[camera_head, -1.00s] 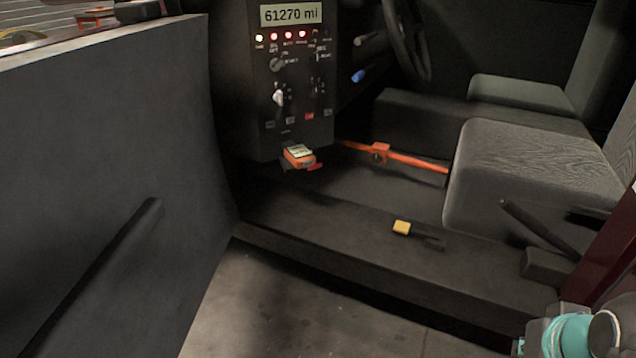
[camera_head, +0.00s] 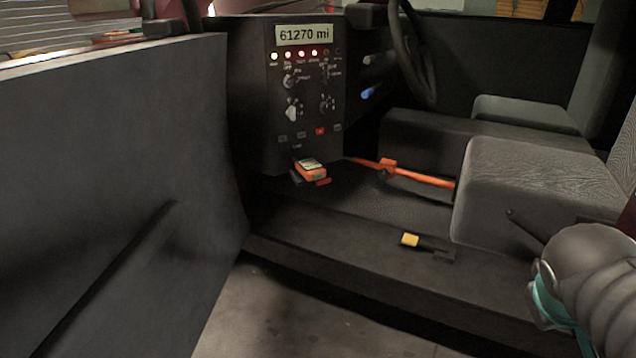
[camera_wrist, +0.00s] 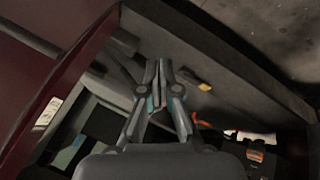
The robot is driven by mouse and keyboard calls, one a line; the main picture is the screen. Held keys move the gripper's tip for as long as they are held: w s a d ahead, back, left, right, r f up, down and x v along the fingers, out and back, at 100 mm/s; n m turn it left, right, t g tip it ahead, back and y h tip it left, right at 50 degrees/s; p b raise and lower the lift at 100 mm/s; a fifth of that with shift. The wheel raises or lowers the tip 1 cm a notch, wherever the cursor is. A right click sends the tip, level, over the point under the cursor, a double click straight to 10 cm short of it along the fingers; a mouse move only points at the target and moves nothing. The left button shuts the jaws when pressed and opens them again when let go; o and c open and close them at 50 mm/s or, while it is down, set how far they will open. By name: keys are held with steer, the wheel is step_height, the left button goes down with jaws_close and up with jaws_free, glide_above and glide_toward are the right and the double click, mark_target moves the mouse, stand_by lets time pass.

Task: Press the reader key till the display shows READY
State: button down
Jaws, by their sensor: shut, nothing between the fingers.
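The orange reader (camera_head: 311,170) with a pale display on its top sits below the dash panel in the head view. Its key and the display's text are too small to make out. An orange device that looks like the same reader shows at the lower right of the wrist view (camera_wrist: 255,155). My gripper (camera_wrist: 160,64) is shut and empty in the wrist view, with its fingertips apart from the reader. In the head view only my grey and teal arm shows at the lower right; the fingers are out of frame.
The dash panel (camera_head: 300,95) carries a screen (camera_head: 304,35) reading 61270 mi, lit lamps and knobs. An orange bar (camera_head: 420,178) runs to the seat (camera_head: 515,185). A yellow-tipped lever (camera_head: 410,240) lies on the sill. The open door (camera_head: 100,190) stands at left.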

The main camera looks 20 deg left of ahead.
mark_target(318, 176)
steer(key=w+a+n+t+h+b, duration=0.1)
steer(key=w+a+n+t+b, duration=0.1)
steer(key=w+a+n, duration=0.55)
steer(key=w+a+n+t+h+b, duration=0.1)
steer(key=w+a+n+t, duration=0.3)
steer(key=w, duration=0.7)
steer(key=w+a+f+n+t+y+b, duration=0.1)
steer(key=w+a+f+n+y, duration=0.1)
steer(key=a, duration=0.7)
steer(key=w+a+f+n+t+y+b, duration=0.1)
steer(key=w+a+f+n+y, duration=0.1)
steer(key=a, duration=0.8)
steer(key=w+a+f+n+t+y+b, duration=0.1)
steer(key=w+a+n, duration=0.3)
steer(key=a, duration=0.6)
steer(key=shift+w+f+n+y, duration=0.3)
steer(key=shift+f+n+y, duration=0.1)
steer(key=shift+n+y, duration=0.4)
steer(key=shift+w, duration=0.1)
steer(key=w+a+p, duration=0.5)
steer(key=a+p, duration=0.1)
steer(key=shift+w+a, duration=0.2)
steer(key=shift+a, duration=0.15)
